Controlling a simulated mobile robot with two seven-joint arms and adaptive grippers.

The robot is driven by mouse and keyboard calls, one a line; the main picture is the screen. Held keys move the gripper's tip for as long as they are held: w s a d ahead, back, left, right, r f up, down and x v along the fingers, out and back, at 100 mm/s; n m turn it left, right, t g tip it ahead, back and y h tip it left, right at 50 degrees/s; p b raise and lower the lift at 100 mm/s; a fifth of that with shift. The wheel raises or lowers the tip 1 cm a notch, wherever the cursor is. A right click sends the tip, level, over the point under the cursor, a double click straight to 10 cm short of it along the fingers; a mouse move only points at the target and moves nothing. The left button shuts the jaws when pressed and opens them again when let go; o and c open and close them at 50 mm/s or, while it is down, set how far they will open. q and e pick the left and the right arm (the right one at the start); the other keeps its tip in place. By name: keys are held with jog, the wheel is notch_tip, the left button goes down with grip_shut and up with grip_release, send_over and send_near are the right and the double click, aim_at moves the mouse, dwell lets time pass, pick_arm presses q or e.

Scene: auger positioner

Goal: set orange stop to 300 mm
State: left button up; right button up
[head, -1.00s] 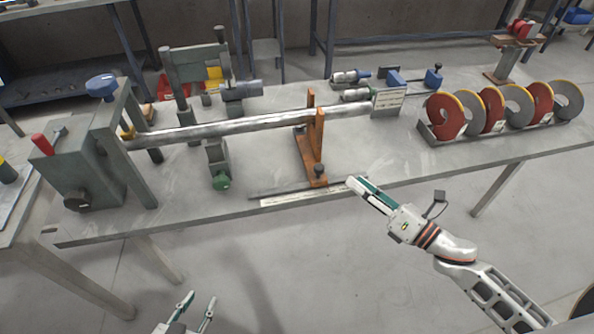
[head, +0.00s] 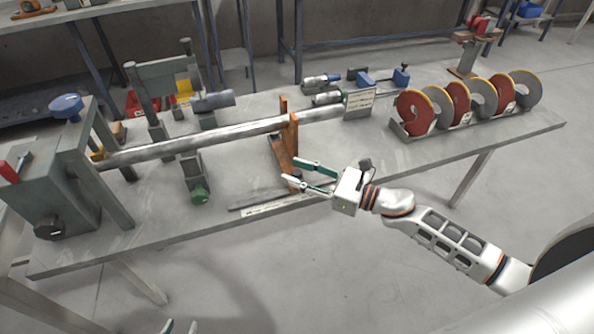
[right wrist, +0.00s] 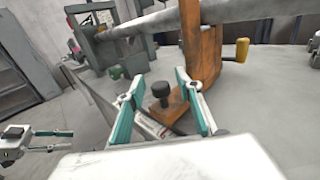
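The orange stop (head: 282,150) stands on the grey bench under the long metal shaft (head: 205,138). Its upright reaches the shaft. Its foot carries a dark knob, which shows in the right wrist view (right wrist: 164,93). My right gripper (head: 288,171) is open at the front of the stop. In the right wrist view its two teal fingers (right wrist: 163,100) stand on either side of the knob, apart from it as far as I can see. A pale scale strip (head: 268,208) lies along the front edge, partly behind the gripper. My left gripper (head: 178,327) shows only its fingertips, spread apart, at the bottom edge.
A grey-green drive housing (head: 50,185) stands at the left end. A green-knobbed support (head: 196,175) sits left of the stop. A rack of red and grey discs (head: 415,112) stands at the right. The bench between stop and rack is mostly clear.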

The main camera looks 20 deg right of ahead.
jog(key=shift+w+a, duration=0.15)
jog(key=shift+c, duration=0.2)
grip_shut()
jog(key=a, duration=1)
jog(key=a+p, duration=0.1)
jog(key=a, duration=0.4)
jog(key=shift+s+a, duration=0.25)
jog(key=shift+s, duration=0.15)
jog(key=shift+c, duration=0.8)
grip_release()
jog(key=shift+o, duration=1)
jog(key=shift+a, duration=0.15)
jog(key=shift+d, duration=0.25)
